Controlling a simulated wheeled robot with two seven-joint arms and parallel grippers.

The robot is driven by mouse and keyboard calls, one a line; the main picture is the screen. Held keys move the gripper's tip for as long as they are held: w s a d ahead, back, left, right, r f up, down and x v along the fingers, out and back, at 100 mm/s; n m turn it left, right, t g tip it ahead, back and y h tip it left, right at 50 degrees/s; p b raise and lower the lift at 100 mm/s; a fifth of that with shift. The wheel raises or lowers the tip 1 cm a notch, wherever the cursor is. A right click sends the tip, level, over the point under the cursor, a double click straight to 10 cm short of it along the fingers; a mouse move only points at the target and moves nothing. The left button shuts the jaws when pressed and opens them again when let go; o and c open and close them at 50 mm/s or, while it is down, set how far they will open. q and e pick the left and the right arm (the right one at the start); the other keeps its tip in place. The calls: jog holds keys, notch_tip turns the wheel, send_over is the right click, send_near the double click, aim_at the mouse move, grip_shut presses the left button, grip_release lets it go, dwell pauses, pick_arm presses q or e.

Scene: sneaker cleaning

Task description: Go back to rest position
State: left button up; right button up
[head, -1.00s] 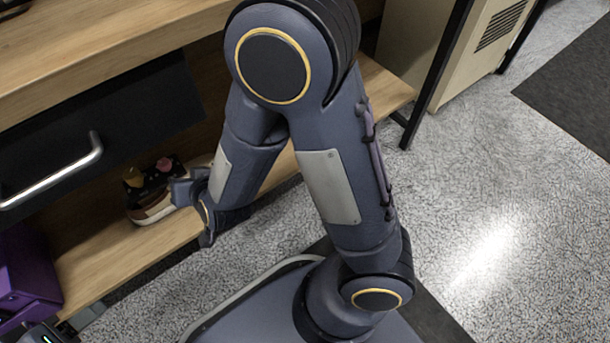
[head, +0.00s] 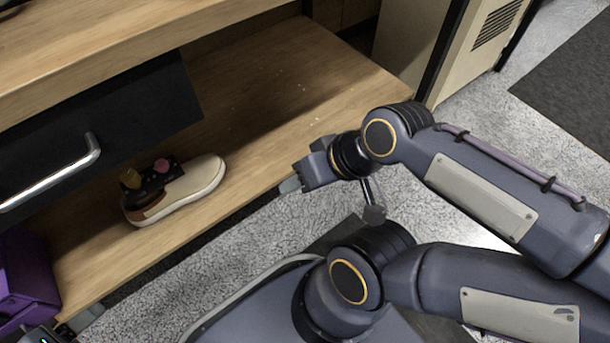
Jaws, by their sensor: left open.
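A sneaker (head: 196,187) with a cream toe, brown and black parts and small coloured decorations lies on the lower wooden shelf (head: 290,85). The gripper is well to the right of the sneaker and apart from it.
A dark drawer front with a metal handle (head: 62,176) is above the shelf at left. A purple box (head: 27,270) stands at the lower left. A beige cabinet (head: 478,50) stands at the upper right. The shelf right of the sneaker is bare.

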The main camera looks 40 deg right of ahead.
notch_tip(320, 180, up, 43)
jog(key=p, duration=4.3)
